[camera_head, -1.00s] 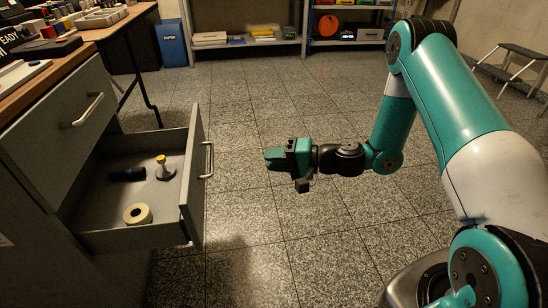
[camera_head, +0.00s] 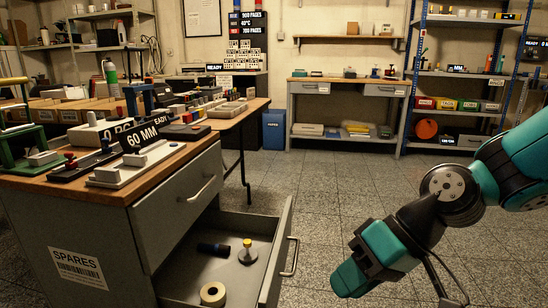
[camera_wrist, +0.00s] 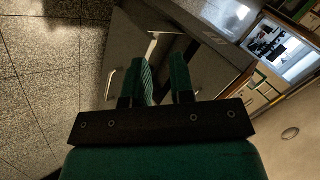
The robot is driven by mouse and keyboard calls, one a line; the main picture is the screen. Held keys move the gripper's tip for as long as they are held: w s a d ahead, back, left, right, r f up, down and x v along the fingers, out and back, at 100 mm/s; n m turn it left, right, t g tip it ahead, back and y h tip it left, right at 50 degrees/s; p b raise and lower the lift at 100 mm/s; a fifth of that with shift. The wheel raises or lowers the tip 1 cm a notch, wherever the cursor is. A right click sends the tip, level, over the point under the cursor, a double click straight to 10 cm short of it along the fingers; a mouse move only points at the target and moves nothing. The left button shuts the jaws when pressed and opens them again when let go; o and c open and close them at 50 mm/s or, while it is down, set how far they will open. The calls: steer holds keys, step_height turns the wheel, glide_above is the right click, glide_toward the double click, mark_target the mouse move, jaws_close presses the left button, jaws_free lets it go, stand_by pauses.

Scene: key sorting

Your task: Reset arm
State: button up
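My gripper (camera_head: 348,279) is at the lower right of the head view, to the right of the open drawer and apart from it. It is green and black and tilts down to the left over the floor. In the wrist view its two green fingers (camera_wrist: 163,78) stand apart with an empty gap between them. The grey drawer (camera_head: 285,248) hangs open below the workbench. Inside lie a dark cylinder (camera_head: 213,249), a yellow-topped peg-like piece (camera_head: 247,254) and a pale ring-shaped roll (camera_head: 213,293).
The wooden-topped workbench (camera_head: 165,170) on the left carries fixtures and a "60 MM" sign (camera_head: 143,136). A blue bin (camera_head: 273,131) stands by the back table. A blue-framed shelf (camera_head: 455,100) is at the back right. The tiled floor (camera_head: 335,200) between is clear.

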steer(key=s+d+r+n+h+p, duration=0.1)
steer(key=s+d+r+h, duration=0.15)
steer(key=s, duration=0.25)
steer(key=s+d+r+n+h, duration=0.1)
steer(key=s+r+h, duration=0.15)
steer(key=s, duration=0.25)
step_height(320, 180, up, 38)
steer(key=p, duration=3.8)
steer(key=shift+s+d+r+y, duration=0.15)
steer(key=shift+d+r+y, duration=0.05)
steer(key=shift+y, duration=0.2)
